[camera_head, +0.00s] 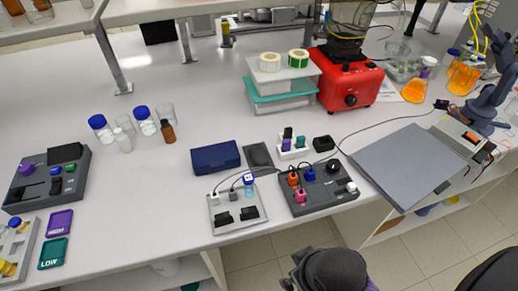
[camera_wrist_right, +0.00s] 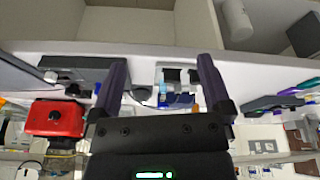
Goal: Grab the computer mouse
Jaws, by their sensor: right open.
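I cannot make out a clear computer mouse in either view. A small black object (camera_head: 323,143) lies behind the right control box and might be it, but its shape is too small to tell. A small dark item (camera_head: 441,104) sits at the end of a thin black cable near the right side; it is also unclear. My right gripper (camera_wrist_right: 160,75) is open and empty in the right wrist view, its two dark fingers apart, with the bench beyond them. My left gripper is not in view.
A light switch panel (camera_head: 238,212) and a dark control box (camera_head: 318,190) stand at the front edge. A blue case (camera_head: 215,157), grey pad (camera_head: 258,155), red machine (camera_head: 347,82) and large grey plate (camera_head: 408,165) surround them.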

